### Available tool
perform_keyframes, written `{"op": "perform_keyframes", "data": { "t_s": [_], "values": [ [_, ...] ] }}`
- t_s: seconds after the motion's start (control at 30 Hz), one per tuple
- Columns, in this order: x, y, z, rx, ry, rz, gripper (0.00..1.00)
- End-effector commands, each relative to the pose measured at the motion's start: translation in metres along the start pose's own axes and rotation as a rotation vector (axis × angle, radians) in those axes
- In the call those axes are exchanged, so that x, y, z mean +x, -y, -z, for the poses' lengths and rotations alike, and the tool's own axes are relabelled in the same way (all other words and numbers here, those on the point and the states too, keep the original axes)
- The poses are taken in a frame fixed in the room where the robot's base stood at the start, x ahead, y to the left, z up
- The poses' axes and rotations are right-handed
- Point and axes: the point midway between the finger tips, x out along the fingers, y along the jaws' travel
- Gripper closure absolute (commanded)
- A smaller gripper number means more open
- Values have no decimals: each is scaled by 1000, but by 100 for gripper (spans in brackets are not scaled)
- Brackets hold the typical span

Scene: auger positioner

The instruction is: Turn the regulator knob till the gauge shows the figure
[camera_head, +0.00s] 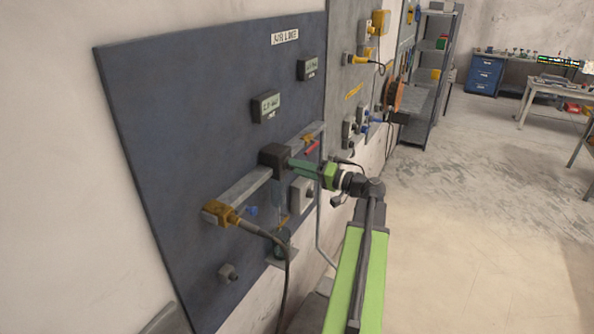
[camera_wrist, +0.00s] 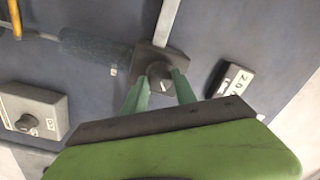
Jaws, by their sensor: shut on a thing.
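The regulator is a dark block on the blue panel in the head view (camera_head: 275,157). In the wrist view its grey knob (camera_wrist: 160,78) sits between the two green fingers of my gripper (camera_wrist: 160,92), which are shut on it. My gripper also shows in the head view (camera_head: 298,166), reaching to the regulator from the right. A grey-green display box (camera_head: 266,106) above the regulator bears figures too small to read surely. Part of a display (camera_wrist: 237,79) is seen at an angle in the wrist view; its figures are not fully readable. No gauge needle is clear to me.
A grey pipe rail (camera_head: 243,188) runs along the panel to an orange fitting (camera_head: 220,213) with a dark hose (camera_head: 284,265). A grey box with a knob (camera_wrist: 33,112) is beside the regulator. The floor (camera_head: 450,230) at right is clear.

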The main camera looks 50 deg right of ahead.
Motion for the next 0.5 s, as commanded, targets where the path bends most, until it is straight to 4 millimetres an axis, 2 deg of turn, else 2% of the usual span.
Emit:
{"op": "perform_keyframes", "data": {
  "t_s": [0.23,0.27,0.4,0.5],
  "values": [
    [0,1,2,0,-7,3,100],
    [0,1,2,0,-6,3,63],
    [0,1,1,0,-4,2,45],
    [0,0,1,0,-3,1,45]
  ]
}}
